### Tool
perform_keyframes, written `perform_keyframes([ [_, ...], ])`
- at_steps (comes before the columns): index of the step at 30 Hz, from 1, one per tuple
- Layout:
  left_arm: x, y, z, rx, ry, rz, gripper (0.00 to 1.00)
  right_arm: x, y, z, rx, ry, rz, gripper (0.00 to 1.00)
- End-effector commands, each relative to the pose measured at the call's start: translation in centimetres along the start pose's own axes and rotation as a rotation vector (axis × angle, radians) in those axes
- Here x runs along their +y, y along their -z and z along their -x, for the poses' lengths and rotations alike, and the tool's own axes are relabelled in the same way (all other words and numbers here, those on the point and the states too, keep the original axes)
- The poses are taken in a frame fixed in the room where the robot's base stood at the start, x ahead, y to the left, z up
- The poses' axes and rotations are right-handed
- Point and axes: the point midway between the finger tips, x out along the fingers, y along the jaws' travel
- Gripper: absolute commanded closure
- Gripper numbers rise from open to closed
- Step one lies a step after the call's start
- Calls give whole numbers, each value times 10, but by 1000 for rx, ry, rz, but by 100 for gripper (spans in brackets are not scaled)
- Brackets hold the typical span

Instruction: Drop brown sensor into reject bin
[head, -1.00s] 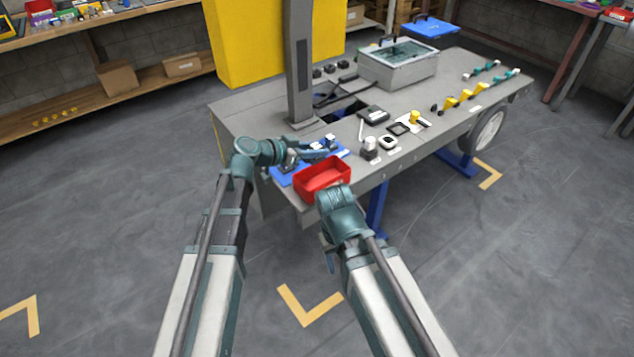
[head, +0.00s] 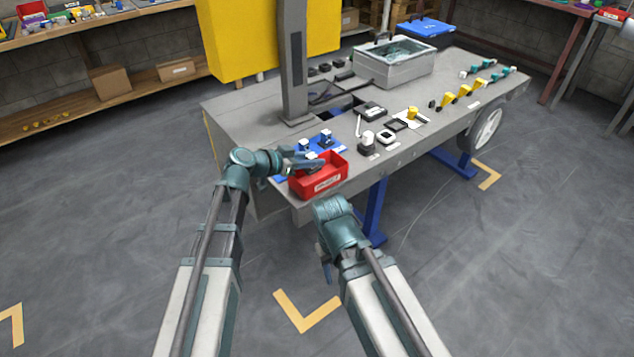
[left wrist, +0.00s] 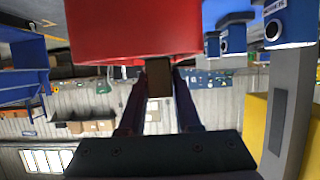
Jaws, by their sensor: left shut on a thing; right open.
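The red reject bin (head: 322,186) stands at the table's near corner, with a white label on its front. In the left wrist view, which is upside down, the red bin wall (left wrist: 135,30) fills much of the top. My left gripper (head: 312,163) is at the bin's opening in the head view. It is shut on the brown sensor (left wrist: 158,78), a small dark brown block between the fingertips, seen right against the bin's outline. Whether they touch I cannot tell. The sensor is too small to make out in the head view. My right gripper (head: 328,268) hangs empty and open in front of the table.
A blue mat (head: 282,179) with blue-and-white sensors (head: 326,138) lies behind the bin. A grey column (head: 292,65) rises behind it. Several small parts, a white gauge (head: 386,137) and a grey case (head: 394,66) stand farther right on the table.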

Motion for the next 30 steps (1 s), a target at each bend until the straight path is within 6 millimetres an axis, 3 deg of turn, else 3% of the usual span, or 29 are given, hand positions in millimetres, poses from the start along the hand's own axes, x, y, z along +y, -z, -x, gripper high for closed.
perform_keyframes([
  [5,0,1,0,0,0,0,100,0,0,1,0,0,0,50],
  [6,0,1,0,0,0,0,66,0,0,1,0,0,0,50],
  [12,0,1,0,0,0,0,33,0,0,1,0,0,0,50],
  [23,0,1,6,0,1,0,33,0,0,4,0,0,0,50],
  [30,1,4,52,0,3,2,33,2,-1,23,0,2,0,50],
])
